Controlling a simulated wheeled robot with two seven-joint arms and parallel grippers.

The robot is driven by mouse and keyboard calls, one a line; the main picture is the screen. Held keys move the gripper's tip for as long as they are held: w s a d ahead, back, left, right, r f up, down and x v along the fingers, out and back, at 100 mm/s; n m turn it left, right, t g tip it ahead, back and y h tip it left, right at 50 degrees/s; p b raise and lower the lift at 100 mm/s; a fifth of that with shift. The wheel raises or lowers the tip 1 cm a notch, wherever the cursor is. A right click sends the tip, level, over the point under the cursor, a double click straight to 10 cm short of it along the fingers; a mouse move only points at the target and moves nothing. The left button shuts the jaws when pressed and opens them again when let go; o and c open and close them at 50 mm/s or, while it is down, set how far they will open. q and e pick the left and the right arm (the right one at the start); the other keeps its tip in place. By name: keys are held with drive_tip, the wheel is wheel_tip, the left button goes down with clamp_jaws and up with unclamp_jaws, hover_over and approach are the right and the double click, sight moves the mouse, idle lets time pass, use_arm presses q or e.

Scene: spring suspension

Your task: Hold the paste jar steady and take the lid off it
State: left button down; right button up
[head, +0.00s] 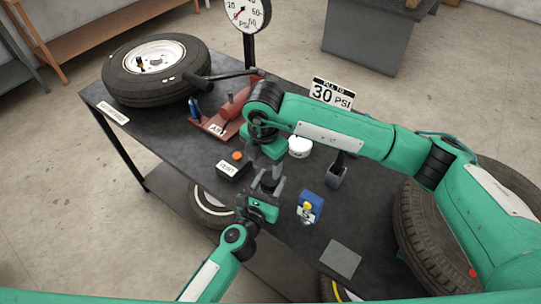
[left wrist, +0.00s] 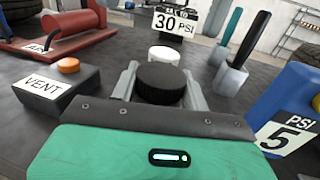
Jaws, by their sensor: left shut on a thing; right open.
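The paste jar shows in the left wrist view as a round black ridged lid (left wrist: 160,80) between the fingers; its body is hidden below. My left gripper (left wrist: 160,92) is shut around the jar, one finger on each side. In the head view my left gripper (head: 268,190) is at the table's front part, with the dark lid (head: 269,182) barely visible. The right gripper does not show in the left wrist view.
A white round pot (head: 299,147) stands behind the jar. A black VENT box (head: 232,167) with an orange button is to the left, a blue PSI box (head: 309,208) to the right. A tool holder (head: 336,176), a red air pump (head: 222,118) and tyre (head: 155,70) stand farther off.

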drive_tip(key=n, duration=0.5)
drive_tip(key=shift+r, duration=0.3)
drive_tip(key=n, duration=0.5)
drive_tip(key=shift+d+r, duration=0.1)
drive_tip(key=shift+r, duration=0.1)
drive_tip(key=n, duration=0.4)
drive_tip(key=shift+d+r+n, duration=0.2)
drive_tip(key=shift+d+n, duration=0.15)
drive_tip(key=shift+n, duration=0.05)
drive_tip(key=n, duration=0.4)
drive_tip(key=shift+d+r, duration=0.1)
drive_tip(key=shift+d, duration=0.2)
drive_tip(key=shift+f, duration=0.3)
wheel_tip(320, 180, down, 7)
drive_tip(key=shift+f, duration=0.2)
drive_tip(key=shift+c, duration=0.5)
